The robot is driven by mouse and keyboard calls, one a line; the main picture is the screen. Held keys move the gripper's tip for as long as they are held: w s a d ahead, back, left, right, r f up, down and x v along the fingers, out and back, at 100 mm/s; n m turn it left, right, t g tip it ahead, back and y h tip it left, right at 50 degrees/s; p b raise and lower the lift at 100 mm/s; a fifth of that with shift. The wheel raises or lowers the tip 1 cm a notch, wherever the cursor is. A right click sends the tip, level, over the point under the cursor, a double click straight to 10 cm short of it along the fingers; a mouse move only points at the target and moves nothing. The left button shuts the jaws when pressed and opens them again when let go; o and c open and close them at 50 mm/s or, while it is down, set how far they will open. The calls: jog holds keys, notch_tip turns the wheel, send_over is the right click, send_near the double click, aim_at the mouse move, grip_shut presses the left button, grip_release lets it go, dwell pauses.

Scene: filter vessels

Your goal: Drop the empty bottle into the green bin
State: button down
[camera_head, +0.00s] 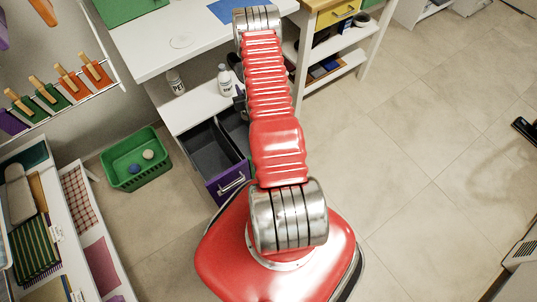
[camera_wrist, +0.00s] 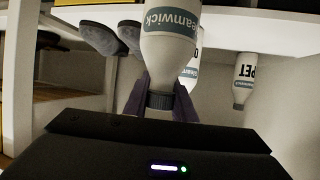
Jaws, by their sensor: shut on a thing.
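In the wrist view a white bottle with a grey-blue label reading "eamwick" (camera_wrist: 168,48) has its dark cap end between the purple fingers of my gripper (camera_wrist: 160,98). The fingers are shut on it at the neck. In the head view my gripper is mostly hidden behind my red arm. A white bottle (camera_head: 224,78) stands on the white shelf beside the arm there; I cannot tell whether it is the held one. The green bin (camera_head: 136,176) sits on the floor at left, with a blue ball and a pale ball inside.
A bottle marked PET (camera_head: 176,84) stands on the shelf; it also shows in the wrist view (camera_wrist: 245,78). Another bottle (camera_wrist: 191,70) is behind the held one. An open drawer (camera_head: 228,182) juts out between shelf and arm. A white table (camera_head: 150,55) overhangs the shelf.

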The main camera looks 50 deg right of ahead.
jog(key=shift+f, duration=2.1)
jog(key=c, duration=1.4)
grip_release()
jog(key=v, duration=1.3)
jog(key=shift+s+a+r, duration=0.15)
jog(key=shift+s, duration=0.15)
